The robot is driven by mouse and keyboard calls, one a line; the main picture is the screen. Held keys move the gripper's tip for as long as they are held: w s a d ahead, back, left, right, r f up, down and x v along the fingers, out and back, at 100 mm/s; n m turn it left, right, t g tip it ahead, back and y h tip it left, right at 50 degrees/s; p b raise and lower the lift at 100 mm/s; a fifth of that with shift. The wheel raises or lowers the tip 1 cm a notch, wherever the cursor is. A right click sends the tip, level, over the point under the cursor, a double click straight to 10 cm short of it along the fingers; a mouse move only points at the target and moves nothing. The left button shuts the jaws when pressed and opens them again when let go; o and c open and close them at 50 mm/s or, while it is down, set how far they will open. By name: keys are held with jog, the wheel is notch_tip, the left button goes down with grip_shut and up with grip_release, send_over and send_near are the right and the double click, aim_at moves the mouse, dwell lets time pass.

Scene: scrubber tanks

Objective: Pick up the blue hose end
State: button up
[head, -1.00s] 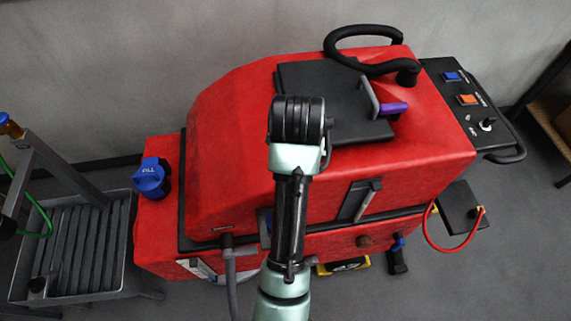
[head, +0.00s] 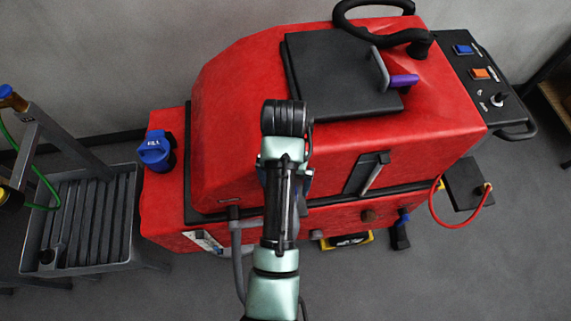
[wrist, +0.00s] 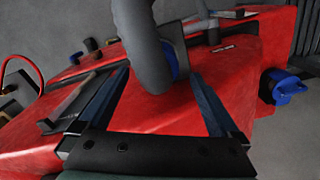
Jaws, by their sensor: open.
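In the wrist view, a thick grey hose (wrist: 140,35) curves down in front of the red machine. A blue band (wrist: 180,62), which looks like the blue hose end, shows at the hose's right, partly hidden behind it. My gripper (wrist: 160,78) is open, with one dark blue finger on each side of the hose's lower bend. I cannot tell whether either finger touches it. In the head view, my arm hides the gripper and the blue end; a grey hose (head: 237,260) hangs just left of the arm.
The red machine (head: 230,120) fills the middle, with a blue FILL cap (head: 155,150) at its left. A grey slatted tray (head: 85,220) stands at the left. A red cable (head: 455,222) loops at the right.

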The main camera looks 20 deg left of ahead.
jog(key=shift+w+f+p, duration=0.2)
jog(key=shift+f+p, duration=0.75)
jog(key=shift+f, duration=1.8)
grip_shut()
